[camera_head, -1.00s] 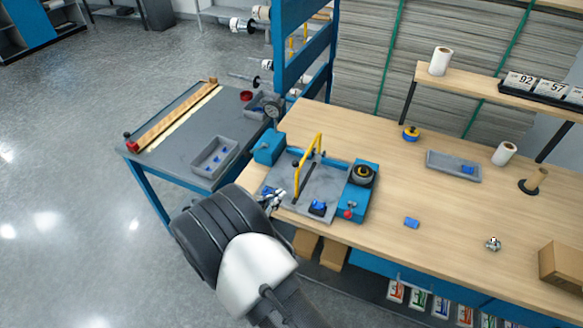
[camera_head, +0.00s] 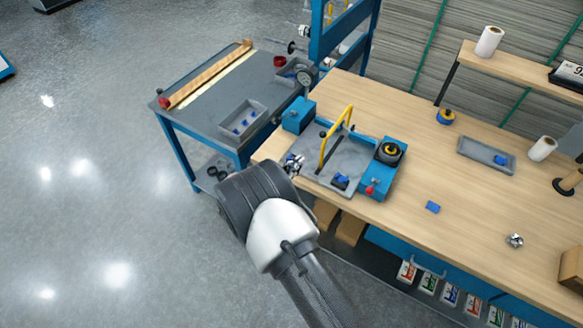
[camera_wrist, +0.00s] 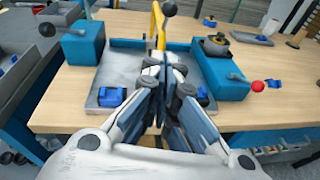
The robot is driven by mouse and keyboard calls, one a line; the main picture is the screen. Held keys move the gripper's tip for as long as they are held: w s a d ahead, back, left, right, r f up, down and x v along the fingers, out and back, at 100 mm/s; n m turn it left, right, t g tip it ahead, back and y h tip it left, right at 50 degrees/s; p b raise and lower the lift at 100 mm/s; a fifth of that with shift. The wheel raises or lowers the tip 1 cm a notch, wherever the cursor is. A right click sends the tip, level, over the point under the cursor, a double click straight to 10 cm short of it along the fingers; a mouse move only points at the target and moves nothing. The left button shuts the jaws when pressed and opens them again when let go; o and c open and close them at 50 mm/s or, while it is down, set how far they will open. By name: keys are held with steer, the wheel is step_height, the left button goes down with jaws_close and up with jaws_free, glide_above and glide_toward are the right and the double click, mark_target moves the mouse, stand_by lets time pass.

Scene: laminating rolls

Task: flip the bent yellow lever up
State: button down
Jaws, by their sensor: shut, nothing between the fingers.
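The bent yellow lever (camera_head: 323,150) is a bar that rises from the grey plate of a blue laminating machine (camera_head: 380,178) and bends over at the top. In the wrist view the lever (camera_wrist: 161,38) stands just beyond my fingers, partly hidden by them, with a black ball near its top. My gripper (camera_head: 292,163) is shut and empty at the plate's left front edge, left of the lever's lower end. In the wrist view the closed fingertips (camera_wrist: 171,66) point at the lever's lower part. I cannot tell whether they touch it.
A blue box (camera_head: 298,115) stands at the machine's back left, and a black-and-yellow roll (camera_head: 389,152) sits on its right side. A red knob (camera_head: 370,189) is at the front right. A grey side table (camera_head: 205,92) stands left; the wooden bench (camera_head: 440,170) is mostly clear at right.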

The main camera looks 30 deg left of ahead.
steer(key=w+d+r, duration=0.1)
steer(key=w+d, duration=0.1)
steer(key=w, duration=0.6)
steer(key=shift+r, duration=0.2)
